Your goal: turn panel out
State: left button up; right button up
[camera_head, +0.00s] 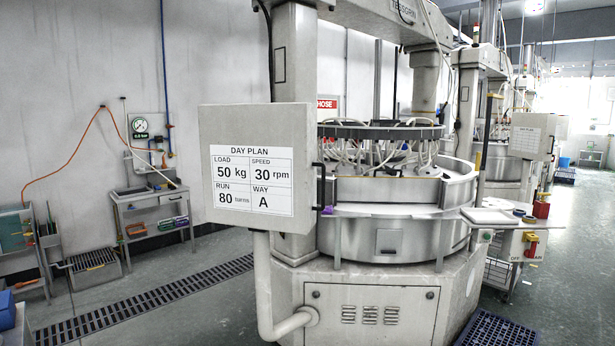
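The panel (255,128) is a grey box at the near left side of the lapping machine (400,225). Its face carries a white day plan sheet (252,180) reading load 50 kg, speed 30 rpm, run 80 turns, way A. A black handle (319,186) stands on its right edge. The panel sits on a bent pale pipe (266,290) that enters the machine base. It covers part of the machine's column. Neither of my grippers is in view.
A drain grating (150,299) runs along the floor at left. A small bench (150,200) and a pressure gauge (140,125) are at the wall. A side stand (510,240) with a red-handled control is right of the machine. Floor between bench and machine is clear.

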aim_at(259, 160)
jog(key=i+u, duration=0.15)
jog(key=i, duration=1.25)
